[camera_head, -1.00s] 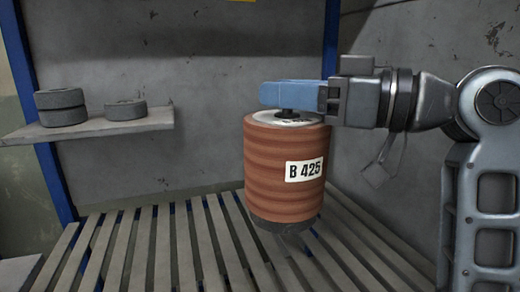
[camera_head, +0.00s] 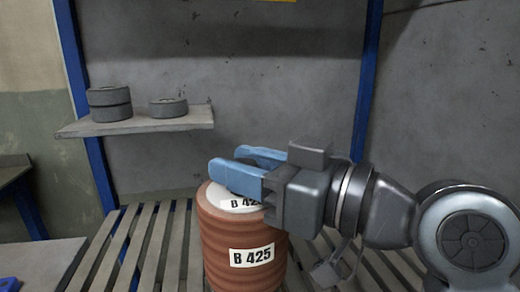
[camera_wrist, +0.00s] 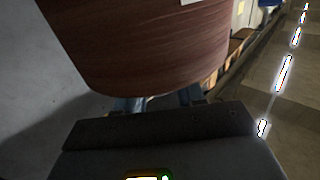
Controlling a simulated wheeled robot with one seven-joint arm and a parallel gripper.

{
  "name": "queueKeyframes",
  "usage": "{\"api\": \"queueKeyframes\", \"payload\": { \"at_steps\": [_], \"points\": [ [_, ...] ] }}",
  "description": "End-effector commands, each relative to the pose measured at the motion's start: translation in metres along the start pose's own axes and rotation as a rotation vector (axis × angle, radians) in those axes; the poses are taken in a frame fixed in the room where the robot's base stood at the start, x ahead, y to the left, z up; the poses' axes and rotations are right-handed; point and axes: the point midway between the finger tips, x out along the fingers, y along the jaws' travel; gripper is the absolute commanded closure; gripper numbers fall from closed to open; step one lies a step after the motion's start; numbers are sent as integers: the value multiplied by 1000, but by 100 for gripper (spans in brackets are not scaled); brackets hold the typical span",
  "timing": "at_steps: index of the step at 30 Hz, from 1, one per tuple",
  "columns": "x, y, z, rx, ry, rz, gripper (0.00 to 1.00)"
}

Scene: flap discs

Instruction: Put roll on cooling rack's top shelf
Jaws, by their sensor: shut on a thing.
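The roll (camera_head: 237,235) is a reddish-brown ribbed cylinder with a white top and a "B 425" label. It stands upright in the head view, with its lower end cut off by the frame. My gripper (camera_head: 238,178) has blue fingers shut on the knob at the roll's top. The wrist view shows the roll's brown side (camera_wrist: 150,45) close up, above the blue fingers. The rack (camera_head: 155,245) has a slatted grey shelf between blue posts, behind and below the roll. Whether the roll touches the slats cannot be told.
A small grey side shelf (camera_head: 135,127) at the left holds dark discs, two stacked (camera_head: 110,104) and one single (camera_head: 168,107). A blue post (camera_head: 368,85) stands behind my arm at the right. A grey table (camera_head: 40,265) is at lower left. The slats left of the roll are bare.

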Motion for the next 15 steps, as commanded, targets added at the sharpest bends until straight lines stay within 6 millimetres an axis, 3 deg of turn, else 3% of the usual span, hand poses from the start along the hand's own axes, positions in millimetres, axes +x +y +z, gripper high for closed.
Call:
{"api": "queueKeyframes", "payload": {
  "at_steps": [9, 15],
  "points": [
    [-1, 0, 32, 1, 5, 1, 100],
    [-1, 0, 35, -2, 6, 1, 100]
  ]
}}
